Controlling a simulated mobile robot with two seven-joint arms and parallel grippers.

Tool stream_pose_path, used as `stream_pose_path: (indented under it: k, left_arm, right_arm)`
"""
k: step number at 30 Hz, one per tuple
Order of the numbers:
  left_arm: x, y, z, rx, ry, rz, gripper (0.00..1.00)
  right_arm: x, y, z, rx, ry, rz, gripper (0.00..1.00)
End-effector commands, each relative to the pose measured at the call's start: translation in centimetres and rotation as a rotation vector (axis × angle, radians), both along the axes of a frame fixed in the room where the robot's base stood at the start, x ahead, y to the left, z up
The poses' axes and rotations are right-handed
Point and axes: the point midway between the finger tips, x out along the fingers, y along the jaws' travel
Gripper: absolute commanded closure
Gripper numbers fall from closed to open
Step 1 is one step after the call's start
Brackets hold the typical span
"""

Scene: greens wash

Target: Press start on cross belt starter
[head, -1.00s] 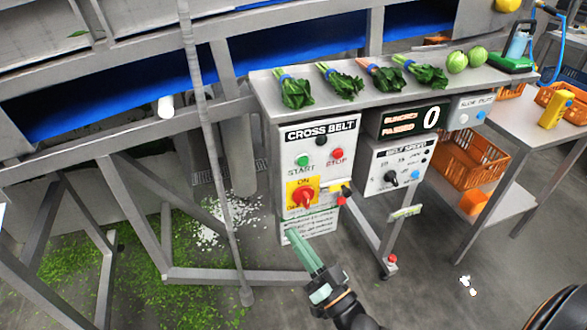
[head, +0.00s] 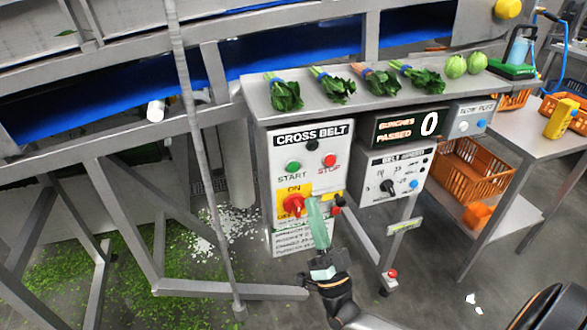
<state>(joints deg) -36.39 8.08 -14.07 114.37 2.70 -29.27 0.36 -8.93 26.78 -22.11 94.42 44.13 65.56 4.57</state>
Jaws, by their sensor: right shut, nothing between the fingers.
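The cross belt starter (head: 315,160) is a grey box with a "CROSS BELT" label under the bench's front edge. Its green start button (head: 293,167) is at the upper left, and its red stop button (head: 330,160) is to the right. Below them is a red rotary switch (head: 293,205) on a yellow plate marked "ON". My right gripper (head: 312,206) is shut and empty, its pale green fingers pointing up. In the picture its tips overlap the yellow plate just right of the red switch, below the start button. I cannot tell whether they touch. My left gripper is not in view.
Leafy bunches (head: 334,86) and two round green vegetables (head: 466,65) lie on the bench top (head: 262,98). A belt speed box (head: 394,175) hangs right of the starter. A frame leg (head: 400,245) stands below it. Orange crates (head: 470,170) sit at right.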

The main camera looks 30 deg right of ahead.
Motion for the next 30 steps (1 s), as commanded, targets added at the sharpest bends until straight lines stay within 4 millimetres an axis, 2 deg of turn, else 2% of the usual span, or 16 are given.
stream_pose_path:
  k: [5,18,24,30]
  left_arm:
    - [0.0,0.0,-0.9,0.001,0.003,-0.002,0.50]
    - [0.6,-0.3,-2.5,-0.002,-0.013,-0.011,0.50]
    - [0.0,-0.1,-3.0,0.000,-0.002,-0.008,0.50]
    - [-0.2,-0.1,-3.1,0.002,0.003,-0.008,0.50]
  right_arm:
    - [1.5,-0.3,-0.2,-0.002,-0.002,0.001,1.00]
    - [7.1,-1.7,-0.3,-0.001,0.000,0.000,1.00]
    - [8.3,-2.0,-0.1,-0.001,0.000,-0.001,1.00]
    - [8.4,-2.0,0.0,0.000,0.001,0.000,1.00]
